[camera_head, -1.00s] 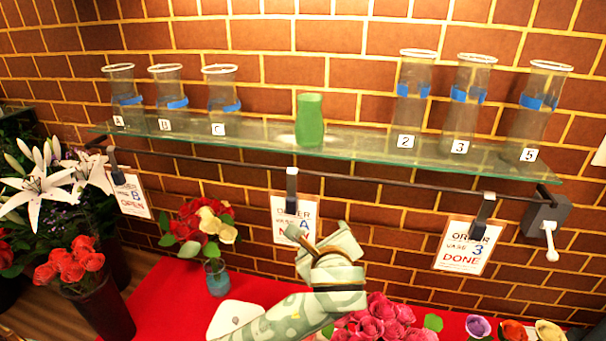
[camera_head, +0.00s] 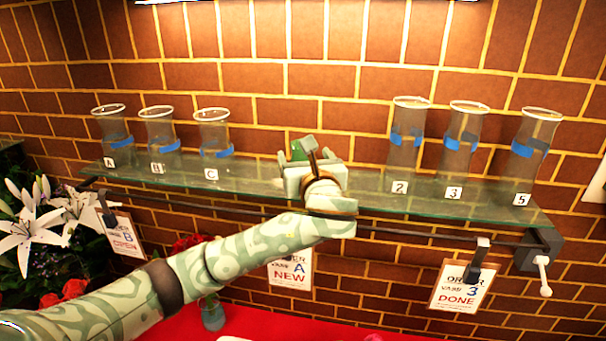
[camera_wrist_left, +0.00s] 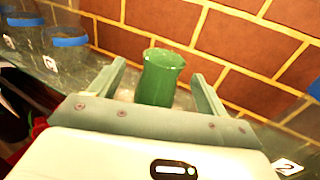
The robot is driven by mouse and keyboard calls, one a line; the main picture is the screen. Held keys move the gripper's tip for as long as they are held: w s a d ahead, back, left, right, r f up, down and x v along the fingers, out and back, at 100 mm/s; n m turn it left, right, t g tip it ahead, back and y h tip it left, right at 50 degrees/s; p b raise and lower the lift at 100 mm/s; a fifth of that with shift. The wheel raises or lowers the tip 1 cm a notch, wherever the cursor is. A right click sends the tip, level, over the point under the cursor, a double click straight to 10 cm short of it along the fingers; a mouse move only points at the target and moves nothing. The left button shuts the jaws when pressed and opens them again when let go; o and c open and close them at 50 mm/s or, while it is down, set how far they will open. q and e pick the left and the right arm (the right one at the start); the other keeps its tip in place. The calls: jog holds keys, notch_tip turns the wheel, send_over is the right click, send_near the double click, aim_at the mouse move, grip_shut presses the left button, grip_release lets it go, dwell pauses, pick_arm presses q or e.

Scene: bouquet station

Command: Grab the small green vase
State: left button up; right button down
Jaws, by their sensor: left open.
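The small green vase (camera_wrist_left: 160,78) stands upright on the glass shelf. In the left wrist view it shows between the two open fingers of my left gripper (camera_wrist_left: 158,88), with a gap on each side. In the head view my left gripper (camera_head: 308,152) is up at the shelf in front of the vase and hides most of it. Only a bit of the green vase (camera_head: 299,151) shows there. My right gripper is not in view.
On the glass shelf (camera_head: 255,181), clear vases A (camera_head: 112,135), B and C stand to the left, and vases 2 (camera_head: 404,140), 3 and 5 to the right. Order cards (camera_head: 290,270) hang from the rail below. A brick wall is close behind.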

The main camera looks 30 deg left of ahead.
pick_arm(q)
jog(key=w+a+p, duration=0.1)
jog(key=w+a+r, duration=0.1)
jog(key=w, duration=0.1)
jog(key=shift+w+p, duration=0.15)
jog(key=shift+p, duration=0.2)
jog(key=shift+w+a+f, duration=0.15)
jog(key=shift+w+a, duration=0.2)
jog(key=shift+w, duration=0.05)
jog(key=shift+s+d, duration=0.15)
jog(key=c, duration=1.7)
